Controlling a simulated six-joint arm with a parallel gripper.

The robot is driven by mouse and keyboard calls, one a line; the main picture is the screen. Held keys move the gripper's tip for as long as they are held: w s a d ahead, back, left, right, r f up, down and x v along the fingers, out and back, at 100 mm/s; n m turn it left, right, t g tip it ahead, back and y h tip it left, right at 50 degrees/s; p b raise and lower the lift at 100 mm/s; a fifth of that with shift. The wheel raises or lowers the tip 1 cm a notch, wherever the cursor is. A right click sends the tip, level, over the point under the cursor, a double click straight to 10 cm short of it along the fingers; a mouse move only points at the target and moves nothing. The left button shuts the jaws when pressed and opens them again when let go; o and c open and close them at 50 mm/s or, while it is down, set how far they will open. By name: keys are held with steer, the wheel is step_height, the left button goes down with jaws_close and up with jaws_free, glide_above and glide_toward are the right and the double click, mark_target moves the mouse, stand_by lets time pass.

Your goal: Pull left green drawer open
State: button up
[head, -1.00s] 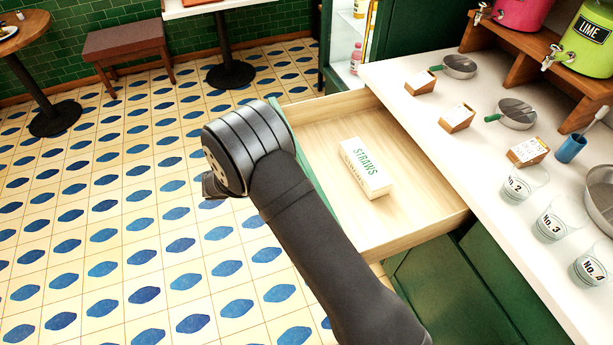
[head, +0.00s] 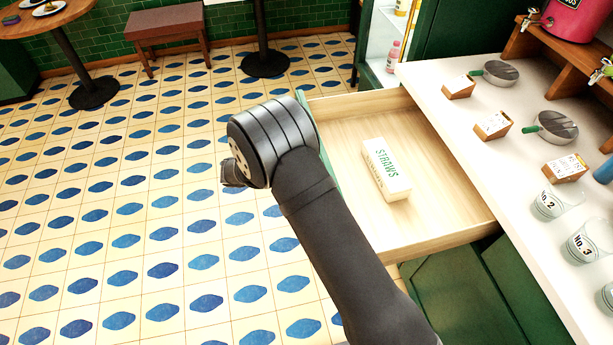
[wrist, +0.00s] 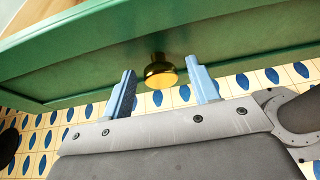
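The green drawer (head: 455,222) stands pulled out from the counter, its pale wooden inside showing in the head view. A white box marked STRAWS (head: 386,170) lies in it. In the wrist view the green drawer front (wrist: 220,38) runs across the top, with a round brass knob (wrist: 160,72) on it. My gripper (wrist: 162,92) is open, its two blue fingers on either side of the knob with gaps, not visibly touching it. In the head view my arm hides most of the drawer front, and the fingers are hidden.
A stool (head: 165,22) and tables stand at the back. The tiled floor left of the drawer is free.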

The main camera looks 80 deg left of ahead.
steer(key=v, duration=1.7)
steer(key=shift+s, duration=0.15)
steer(key=shift+r, duration=0.1)
steer(key=x, duration=1.7)
steer(key=shift+w, duration=0.2)
steer(key=v, duration=1.7)
steer(key=shift+s, duration=0.2)
